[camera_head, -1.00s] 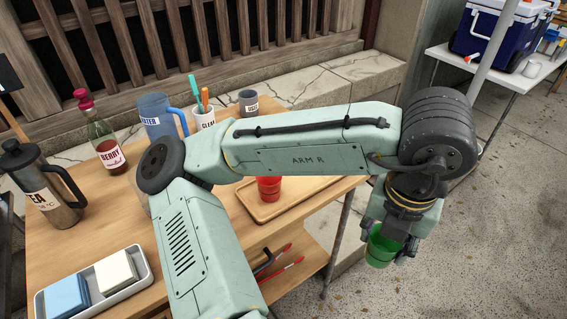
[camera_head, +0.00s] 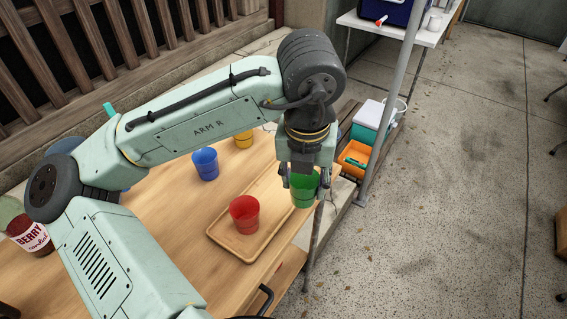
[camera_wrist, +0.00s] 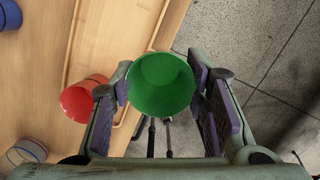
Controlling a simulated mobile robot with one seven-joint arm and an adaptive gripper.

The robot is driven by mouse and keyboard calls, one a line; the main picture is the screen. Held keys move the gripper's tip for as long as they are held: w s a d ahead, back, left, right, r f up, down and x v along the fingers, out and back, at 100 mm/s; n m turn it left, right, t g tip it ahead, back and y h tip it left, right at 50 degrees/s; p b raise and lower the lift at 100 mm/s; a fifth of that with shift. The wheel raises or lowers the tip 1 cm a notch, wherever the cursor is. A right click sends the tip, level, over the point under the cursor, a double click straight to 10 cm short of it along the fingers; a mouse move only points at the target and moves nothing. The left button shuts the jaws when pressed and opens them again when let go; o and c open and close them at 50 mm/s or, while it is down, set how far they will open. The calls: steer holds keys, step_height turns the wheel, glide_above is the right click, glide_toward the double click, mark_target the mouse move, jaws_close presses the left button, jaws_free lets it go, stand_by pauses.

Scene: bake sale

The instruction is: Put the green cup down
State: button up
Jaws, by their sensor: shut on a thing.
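The green cup (camera_head: 305,190) is upright in my gripper (camera_head: 304,178), near the right end of the wooden tray (camera_head: 238,248). In the wrist view the green cup (camera_wrist: 160,85) sits between the two purple-padded fingers of my gripper (camera_wrist: 163,90), its open mouth towards the camera. It appears to be over the tray's end and the table's edge; its height above them is hard to tell. A red cup (camera_head: 244,213) stands on the tray, left of the green one, and shows in the wrist view (camera_wrist: 84,97).
A berry bottle (camera_head: 30,235) is at the left. An orange crate (camera_head: 356,158) stands beyond the table's right end. Some tray surface between the cups looks bare.

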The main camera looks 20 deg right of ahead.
steer(key=w+b, duration=0.1)
steer(key=w, duration=0.2)
steer(key=w+d+f, duration=0.1)
steer(key=w, duration=0.3)
steer(key=w+d+b, duration=0.1)
steer(key=w, duration=0.3)
steer(key=shift+w+d+f+b, duration=0.1)
steer(key=shift+f+b, duration=0.05)
steer(key=shift+b, duration=0.15)
step_height(320, 180, down, 4)
steer(key=b, duration=0.4)
steer(key=shift+r, duration=0.3)
steer(key=shift+f, duration=0.1)
steer(key=o, duration=1.1)
step_height(320, 180, up, 12)
steer(key=s+a, duration=0.1)
steer(key=shift+s+b, duration=0.35)
steer(key=shift+b, duration=0.1)
